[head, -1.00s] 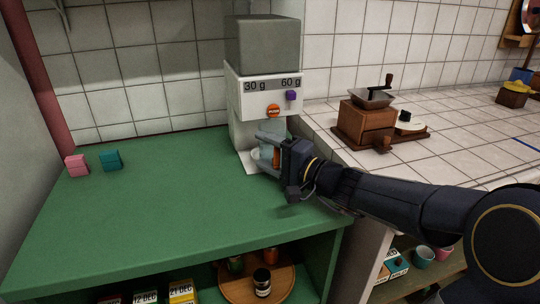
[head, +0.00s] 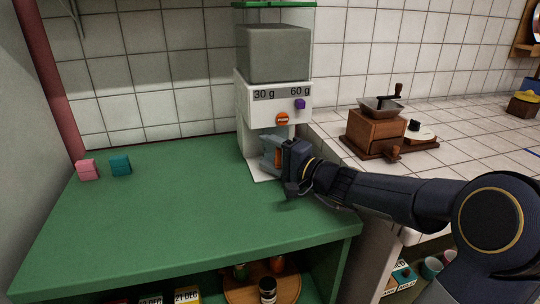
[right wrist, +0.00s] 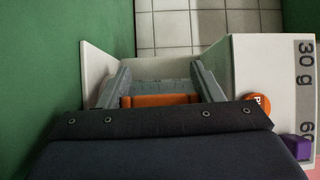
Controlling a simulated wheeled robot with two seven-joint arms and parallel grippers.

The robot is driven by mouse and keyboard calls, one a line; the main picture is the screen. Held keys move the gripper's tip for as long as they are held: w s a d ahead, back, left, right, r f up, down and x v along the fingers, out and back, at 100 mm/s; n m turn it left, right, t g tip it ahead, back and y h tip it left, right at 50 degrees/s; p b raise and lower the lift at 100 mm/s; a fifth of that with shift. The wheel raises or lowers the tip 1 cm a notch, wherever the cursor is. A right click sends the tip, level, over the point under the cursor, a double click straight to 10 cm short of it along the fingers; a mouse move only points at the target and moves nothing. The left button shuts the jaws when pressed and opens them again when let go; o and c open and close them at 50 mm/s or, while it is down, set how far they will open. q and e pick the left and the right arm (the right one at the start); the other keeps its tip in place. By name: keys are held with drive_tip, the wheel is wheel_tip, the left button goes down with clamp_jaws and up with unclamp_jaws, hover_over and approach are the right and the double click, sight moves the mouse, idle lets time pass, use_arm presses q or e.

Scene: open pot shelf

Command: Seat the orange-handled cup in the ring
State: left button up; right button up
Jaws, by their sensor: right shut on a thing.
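The orange-handled cup is held by its orange handle (right wrist: 160,100) in my right gripper (head: 272,157). In the right wrist view the handle lies between the two grey fingers (right wrist: 162,84), and a pale grey-blue part of the cup (right wrist: 160,88) shows beyond it. The cup is in the open bay of the white dispenser (head: 246,110), below its front panel. The gripper and the dispenser hide most of the cup. I cannot make out the ring or whether the cup touches it. My left gripper is not in view.
The dispenser has an orange button (head: 282,119) and a purple knob (head: 300,104) above my gripper. A pink block (head: 87,170) and a teal block (head: 121,165) stand at the left of the green top (head: 180,220). A wooden grinder (head: 375,132) stands to the right.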

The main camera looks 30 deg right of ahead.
drive_tip(key=shift+f+b, duration=0.4)
drive_tip(key=shift+b, duration=0.4)
idle(1.0)
